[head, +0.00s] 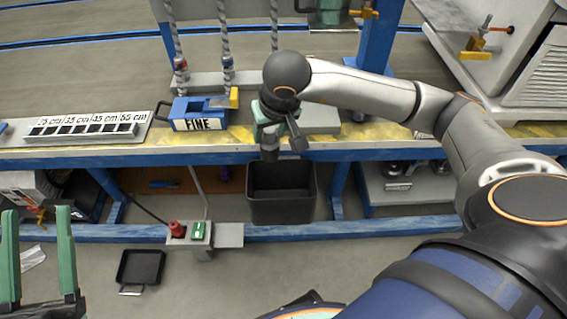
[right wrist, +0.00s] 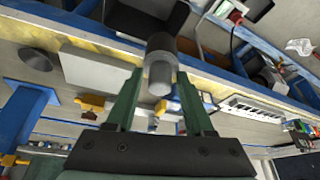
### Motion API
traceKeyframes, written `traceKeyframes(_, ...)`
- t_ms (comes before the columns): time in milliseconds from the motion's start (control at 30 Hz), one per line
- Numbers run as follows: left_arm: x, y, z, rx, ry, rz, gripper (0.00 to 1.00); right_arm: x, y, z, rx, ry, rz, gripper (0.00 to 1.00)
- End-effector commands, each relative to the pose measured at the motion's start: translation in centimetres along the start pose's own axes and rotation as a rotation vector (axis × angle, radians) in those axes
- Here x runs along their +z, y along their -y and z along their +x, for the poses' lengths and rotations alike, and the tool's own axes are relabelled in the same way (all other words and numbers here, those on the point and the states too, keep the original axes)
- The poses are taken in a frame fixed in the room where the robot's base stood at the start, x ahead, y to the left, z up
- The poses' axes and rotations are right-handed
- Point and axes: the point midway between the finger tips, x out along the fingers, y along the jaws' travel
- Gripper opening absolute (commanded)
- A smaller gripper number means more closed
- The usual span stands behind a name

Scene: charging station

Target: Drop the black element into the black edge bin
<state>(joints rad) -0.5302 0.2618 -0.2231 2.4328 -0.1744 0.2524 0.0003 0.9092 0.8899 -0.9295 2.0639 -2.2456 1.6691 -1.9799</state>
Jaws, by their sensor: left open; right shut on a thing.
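The black element (right wrist: 162,47) is a short dark cylinder with a lighter grey end, seen between the fingers in the right wrist view. My right gripper (right wrist: 160,75) is shut on it. In the head view the right gripper (head: 270,132) points down at the table's front edge, and the element's dark lower end (head: 270,155) hangs just above the bin's back rim. The black edge bin (head: 282,211) is an open box below the table edge; its visible interior looks empty. My left gripper (head: 41,262) is open and empty at the lower left, away from the bin.
A blue FINE block (head: 199,125) and a white slotted rack (head: 85,128) stand on the table left of the right gripper. A box with a red button (head: 175,228) is left of the bin. A small black tray (head: 140,267) lies on the floor.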

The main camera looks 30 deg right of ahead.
Motion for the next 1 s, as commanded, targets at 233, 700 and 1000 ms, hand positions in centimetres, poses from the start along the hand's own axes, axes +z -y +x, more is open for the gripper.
traceKeyframes(233, -4.5, -0.8, -1.1, 0.025, -0.248, 0.046, 0.55, -0.2, -4.2, 7.2, 0.079, -0.001, 0.146, 0.0)
traceKeyframes(700, -3.1, -1.7, -2.4, 0.037, -0.274, 0.017, 0.55, 1.1, -4.9, 11.1, 0.092, -0.003, 0.162, 0.0)
traceKeyframes(1000, -1.5, -2.4, -3.2, 0.044, -0.263, 0.007, 0.55, 1.9, -5.0, 13.2, 0.091, -0.005, 0.162, 0.0)
